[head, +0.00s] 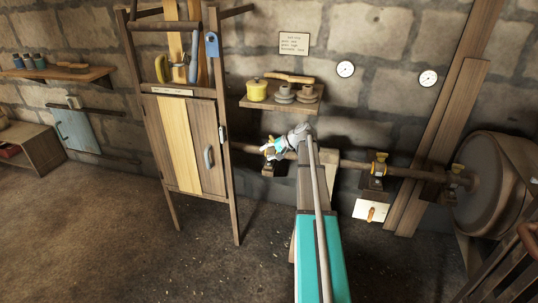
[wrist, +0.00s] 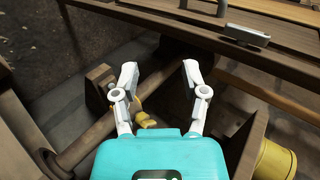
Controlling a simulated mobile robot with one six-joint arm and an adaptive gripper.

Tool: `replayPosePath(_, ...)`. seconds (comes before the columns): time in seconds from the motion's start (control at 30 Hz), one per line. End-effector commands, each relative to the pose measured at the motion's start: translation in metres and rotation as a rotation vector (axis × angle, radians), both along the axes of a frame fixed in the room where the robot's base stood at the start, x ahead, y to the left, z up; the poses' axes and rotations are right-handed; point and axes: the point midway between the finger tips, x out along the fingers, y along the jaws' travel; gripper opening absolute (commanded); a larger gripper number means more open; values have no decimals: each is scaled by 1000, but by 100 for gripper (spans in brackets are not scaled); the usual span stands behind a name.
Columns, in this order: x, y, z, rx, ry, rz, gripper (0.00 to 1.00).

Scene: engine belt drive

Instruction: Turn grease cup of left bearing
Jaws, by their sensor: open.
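My gripper (head: 281,145) is at the left bearing (head: 268,168) on the wall shaft, in the head view. In the wrist view my gripper (wrist: 158,72) has its two white fingers spread apart with nothing between the tips. A small brass-yellow grease cup (wrist: 146,118) shows between and beneath the fingers, partly hidden by the gripper's teal body. In the head view the gripper hides most of this cup, and a bit of yellow shows beside it. I cannot tell whether a finger touches the cup.
The shaft (head: 340,163) runs right to a middle bearing (head: 378,168) and a large drum (head: 492,180). A shelf (head: 262,104) with a yellow pot (head: 257,91) hangs above the gripper. A tall wooden cabinet (head: 185,145) stands at left. The floor in front is clear.

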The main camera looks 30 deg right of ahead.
Motion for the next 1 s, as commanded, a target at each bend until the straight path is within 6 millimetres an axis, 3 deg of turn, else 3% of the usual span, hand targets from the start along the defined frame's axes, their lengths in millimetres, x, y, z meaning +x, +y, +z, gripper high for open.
replayPosePath(0.73, 0, 12, 0, 41, 60, -26, 57)
replayPosePath(0.87, -3, 26, -3, 23, 72, -4, 57)
replayPosePath(1.0, -10, 59, -10, -21, 101, 44, 57)
